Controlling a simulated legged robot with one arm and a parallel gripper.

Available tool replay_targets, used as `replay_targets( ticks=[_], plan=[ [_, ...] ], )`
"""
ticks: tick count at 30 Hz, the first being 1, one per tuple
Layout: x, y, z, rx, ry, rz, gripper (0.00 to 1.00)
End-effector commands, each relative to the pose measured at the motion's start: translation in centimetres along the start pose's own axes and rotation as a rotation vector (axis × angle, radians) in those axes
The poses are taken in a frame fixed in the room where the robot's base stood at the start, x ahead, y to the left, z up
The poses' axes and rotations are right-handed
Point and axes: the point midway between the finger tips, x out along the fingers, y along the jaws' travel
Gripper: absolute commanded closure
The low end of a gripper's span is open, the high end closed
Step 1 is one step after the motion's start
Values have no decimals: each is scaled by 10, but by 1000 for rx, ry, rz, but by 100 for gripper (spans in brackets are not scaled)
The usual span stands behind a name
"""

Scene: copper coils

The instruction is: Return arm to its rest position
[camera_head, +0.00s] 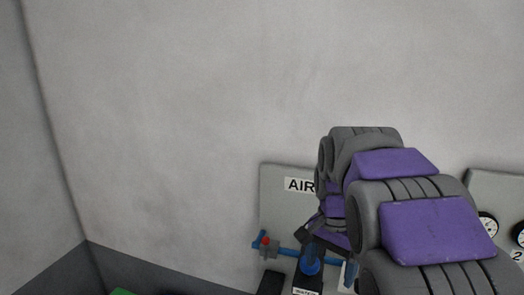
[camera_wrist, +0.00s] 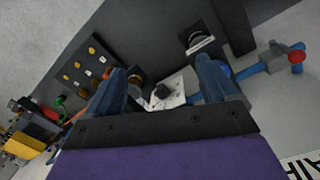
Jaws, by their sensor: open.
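My arm (camera_head: 430,225), grey with purple pads, reaches forward from the lower right in the head view. It hides part of the AIR panel (camera_head: 278,205). In the wrist view my gripper (camera_wrist: 163,88) shows two blue fingers standing apart on a dark plate. The gap between them is empty of anything held. Behind the gap are a dark panel and a white label plate (camera_wrist: 178,92). In the head view my gripper is low in front of the panel, largely hidden by my arm.
A blue pipe fitting with a red knob (camera_head: 264,241) is left of my gripper; it also shows in the wrist view (camera_wrist: 270,64). A WATER label (camera_head: 306,292) is below. Gauges (camera_head: 488,227) are at right. A button panel (camera_wrist: 85,68) is beside my fingers. The upper wall is bare.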

Motion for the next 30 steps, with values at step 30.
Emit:
replay_targets(
  ticks=[30],
  plan=[
    [218, 182, 202, -776, -99, 28, 14]
  ],
)
